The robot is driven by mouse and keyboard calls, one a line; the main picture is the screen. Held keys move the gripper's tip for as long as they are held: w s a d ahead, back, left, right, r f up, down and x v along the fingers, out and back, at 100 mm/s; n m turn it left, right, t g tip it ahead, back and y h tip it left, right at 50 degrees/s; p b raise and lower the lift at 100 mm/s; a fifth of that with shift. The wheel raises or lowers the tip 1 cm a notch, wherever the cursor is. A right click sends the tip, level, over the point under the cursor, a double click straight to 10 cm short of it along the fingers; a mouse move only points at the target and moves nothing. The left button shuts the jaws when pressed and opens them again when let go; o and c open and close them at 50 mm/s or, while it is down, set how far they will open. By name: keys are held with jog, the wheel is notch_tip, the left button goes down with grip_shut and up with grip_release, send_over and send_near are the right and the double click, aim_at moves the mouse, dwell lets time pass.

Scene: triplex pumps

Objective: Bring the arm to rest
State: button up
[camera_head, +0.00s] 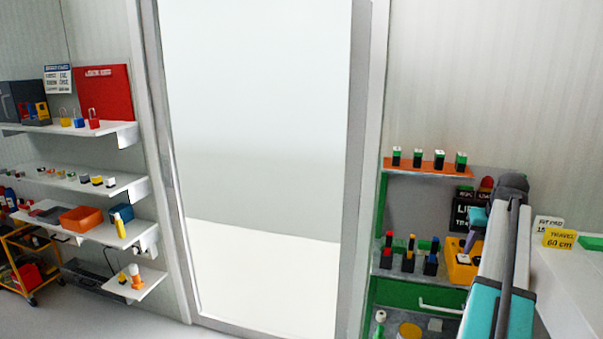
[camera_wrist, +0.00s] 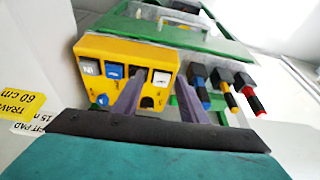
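My arm comes in from the lower right of the head view, with teal and grey links. It reaches toward the green shelf unit (camera_head: 425,295). My gripper (camera_wrist: 158,92) shows two purple-grey fingers apart in the wrist view, with nothing seen between them. Beyond the fingers stands a yellow block (camera_wrist: 118,51) with a row of white, blue and black inserts. Its distance from the fingertips is unclear. In the head view the yellow block (camera_head: 459,270) is partly hidden by my arm, and the fingertips are hard to make out.
Black holders with red, yellow and blue tops (camera_head: 410,255) stand beside the block. An orange shelf (camera_head: 430,169) is above. A white counter (camera_head: 570,285) with a yellow travel sign (camera_head: 560,239) lies right. Loaded white shelves (camera_head: 80,185) are left; a pale door (camera_head: 262,150) is central.

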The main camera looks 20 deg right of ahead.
jog(key=w+a+f+n+y, duration=0.1)
jog(key=w+a+f, duration=0.3)
jog(key=a+f, duration=0.35)
jog(key=w+a+f+n+g, duration=0.1)
jog(key=w+a+f, duration=0.4)
jog(key=a, duration=0.4)
jog(key=w+a+f+n+y, duration=0.1)
jog(key=w+a+f, duration=0.2)
jog(key=a+f, duration=0.5)
jog(key=s+a+f+n+g, duration=0.1)
jog(key=s+a+f, duration=0.1)
jog(key=a+f, duration=0.8)
jog(key=s+a+f+n+g, duration=0.1)
jog(key=a+f, duration=0.3)
jog(key=a, duration=1.2)
jog(key=s+a+f+n, duration=0.2)
jog(key=s+a+f, duration=0.4)
jog(key=a, duration=0.4)
jog(key=s+f+g, duration=0.3)
jog(key=s+f, duration=0.5)
jog(key=s, duration=0.5)
jog(key=s+f+g, duration=0.3)
jog(key=s+f, duration=0.6)
jog(key=s, duration=0.4)
jog(key=shift+d+f, duration=0.25)
jog(key=shift+f, duration=0.05)
